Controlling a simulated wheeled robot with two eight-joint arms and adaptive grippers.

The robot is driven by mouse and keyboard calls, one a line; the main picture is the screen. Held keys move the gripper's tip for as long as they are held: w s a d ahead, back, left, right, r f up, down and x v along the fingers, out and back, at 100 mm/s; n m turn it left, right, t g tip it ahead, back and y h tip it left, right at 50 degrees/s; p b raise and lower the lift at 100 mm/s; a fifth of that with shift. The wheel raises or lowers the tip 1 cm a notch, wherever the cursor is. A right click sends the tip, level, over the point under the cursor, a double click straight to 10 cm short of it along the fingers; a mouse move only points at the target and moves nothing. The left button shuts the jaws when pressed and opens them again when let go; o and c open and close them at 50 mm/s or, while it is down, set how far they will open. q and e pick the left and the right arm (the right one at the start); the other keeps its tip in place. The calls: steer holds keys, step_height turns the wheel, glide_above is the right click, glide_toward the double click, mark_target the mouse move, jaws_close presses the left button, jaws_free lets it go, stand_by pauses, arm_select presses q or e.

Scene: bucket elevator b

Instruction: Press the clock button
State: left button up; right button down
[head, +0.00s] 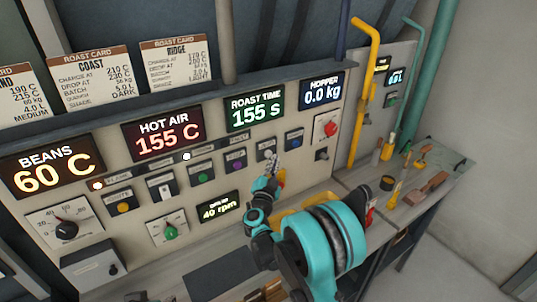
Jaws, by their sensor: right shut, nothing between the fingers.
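The control panel (97,178) carries a row of small buttons: a yellow one (124,208), a green one (203,178), a purple one (236,160) and a blue one (293,138). Their labels are too small to read surely, so I cannot tell which is the clock button. The ROAST TIME display (255,112) above them reads 155 s. My right gripper (268,157) is shut and empty, its tips in front of the panel between the purple and blue buttons. It covers that part of the row, and I cannot tell whether it touches the panel. My left gripper is out of view.
A red knob (326,127) and a small black switch (321,155) sit right of the buttons. A yellow pipe (361,95) rises beside the panel. A side bench (440,178) at the right holds several tools. A yellow tray (293,218) lies below, partly hidden by my arm.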

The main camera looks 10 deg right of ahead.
steer(key=shift+w, duration=0.1)
steer(key=shift+w+a, duration=0.15)
steer(key=shift+w, duration=0.2)
steer(key=shift+w+a+b, duration=0.2)
steer(key=shift+w+b, duration=0.15)
steer(key=shift+w, duration=0.1)
stand_by(0.7)
steer(key=shift+s, duration=0.1)
steer(key=shift+s+d, duration=0.35)
steer(key=shift+s, duration=0.45)
steer(key=shift+b, duration=0.3)
steer(key=s, duration=0.2)
steer(key=s+d+b, duration=0.1)
steer(key=s+d, duration=0.1)
steer(key=s, duration=0.1)
steer(key=shift+s, duration=0.3)
